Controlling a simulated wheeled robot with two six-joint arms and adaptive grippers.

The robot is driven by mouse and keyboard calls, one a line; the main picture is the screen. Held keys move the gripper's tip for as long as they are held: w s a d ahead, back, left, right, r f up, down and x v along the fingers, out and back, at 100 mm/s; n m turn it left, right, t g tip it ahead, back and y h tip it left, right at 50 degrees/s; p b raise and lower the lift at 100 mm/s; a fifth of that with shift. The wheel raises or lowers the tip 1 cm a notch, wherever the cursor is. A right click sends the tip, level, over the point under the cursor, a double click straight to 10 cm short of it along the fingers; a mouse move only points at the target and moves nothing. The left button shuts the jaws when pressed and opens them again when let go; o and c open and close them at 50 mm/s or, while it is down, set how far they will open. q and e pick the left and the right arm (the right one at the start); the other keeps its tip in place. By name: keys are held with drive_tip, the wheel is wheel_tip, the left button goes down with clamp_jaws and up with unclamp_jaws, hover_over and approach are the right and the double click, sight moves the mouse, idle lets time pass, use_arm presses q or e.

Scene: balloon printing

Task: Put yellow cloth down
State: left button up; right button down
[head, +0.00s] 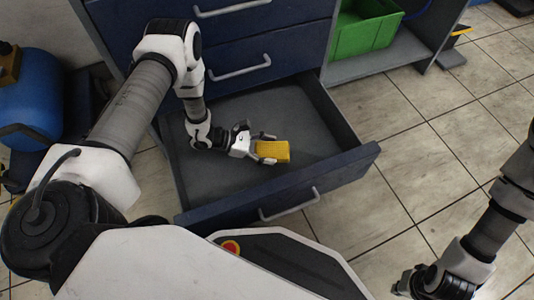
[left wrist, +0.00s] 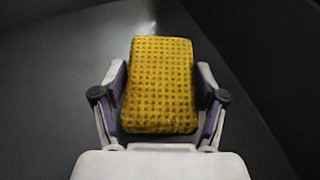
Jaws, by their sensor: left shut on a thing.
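The yellow cloth (head: 273,151) is a folded, waffle-textured block. It is over the open drawer (head: 205,172) of the dark blue cabinet. My left gripper (head: 268,149) is shut on the cloth, with one finger on each side of it. In the left wrist view the cloth (left wrist: 159,85) sits between the two fingers (left wrist: 160,108). I cannot tell whether the cloth touches the drawer floor. My right gripper (head: 412,284) is at the bottom right, over the tiled floor and away from the drawer. Its fingers are too small and dark to read.
The drawer front with its handle (head: 289,205) stands pulled out toward me. Closed drawers (head: 265,60) are above it. A green crate (head: 364,30) sits on a shelf at the right. A blue tank (head: 30,105) stands at the left.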

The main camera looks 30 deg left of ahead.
sight(269, 155)
use_arm(q)
drive_tip(key=shift+f+b, duration=0.8)
drive_tip(key=shift+f, duration=1.05)
drive_tip(key=o, duration=1)
drive_tip(key=shift+o, duration=0.2)
use_arm(e)
wheel_tip(269, 155, down, 2)
drive_tip(key=shift+w+f, duration=0.1)
drive_tip(key=shift+f, duration=0.05)
use_arm(q)
drive_tip(key=shift+r, duration=0.1)
drive_tip(key=shift+r+p, duration=0.3)
drive_tip(key=shift+p, duration=0.1)
drive_tip(key=p+v, duration=0.3)
drive_tip(key=v, duration=0.3)
drive_tip(key=shift+a+r, duration=0.15)
drive_tip(key=shift+s+a, duration=0.25)
drive_tip(key=shift+a, duration=0.2)
use_arm(e)
wheel_tip(269, 155, up, 4)
drive_tip(key=shift+f, duration=0.15)
